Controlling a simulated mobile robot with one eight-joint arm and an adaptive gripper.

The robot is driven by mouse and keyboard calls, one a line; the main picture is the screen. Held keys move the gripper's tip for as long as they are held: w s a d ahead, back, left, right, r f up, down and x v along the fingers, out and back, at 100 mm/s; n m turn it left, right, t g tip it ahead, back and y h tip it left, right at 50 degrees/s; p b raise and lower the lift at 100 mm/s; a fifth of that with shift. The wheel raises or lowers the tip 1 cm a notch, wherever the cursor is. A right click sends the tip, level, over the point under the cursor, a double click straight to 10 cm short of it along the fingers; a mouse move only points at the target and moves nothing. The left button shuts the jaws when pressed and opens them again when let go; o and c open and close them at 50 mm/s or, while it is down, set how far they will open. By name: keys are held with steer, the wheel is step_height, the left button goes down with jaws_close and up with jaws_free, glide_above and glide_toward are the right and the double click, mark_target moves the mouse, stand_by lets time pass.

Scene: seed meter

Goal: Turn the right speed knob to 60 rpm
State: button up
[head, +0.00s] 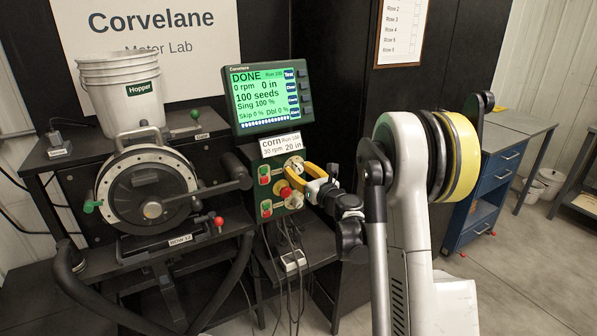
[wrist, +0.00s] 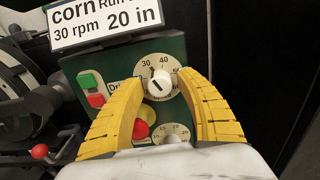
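The control box (head: 268,208) carries an upper white dial with a white knob (wrist: 160,82). The numbers 30 and 40 show along its top; a 60 mark is not readable. The knob's dark line is small and its exact setting is unclear. My gripper (wrist: 162,77) is open, with one yellow finger on each side of this knob and visible gaps. In the head view my gripper (head: 302,178) is at the box's right side. A lower dial (wrist: 172,134) reads 10, 15, 20, partly hidden by my gripper. The screen (head: 268,97) reads DONE, 0 rpm, 100 seeds.
A card (head: 281,144) above the box reads corn, 30 rpm, 20 in. Green and red buttons (wrist: 95,100) lie left of the dial. A red knob on yellow (wrist: 140,129) sits near the left finger. The seed meter (head: 148,190) stands left; cables hang below.

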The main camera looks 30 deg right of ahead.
jaws_close()
steer(key=shift+m, duration=0.3)
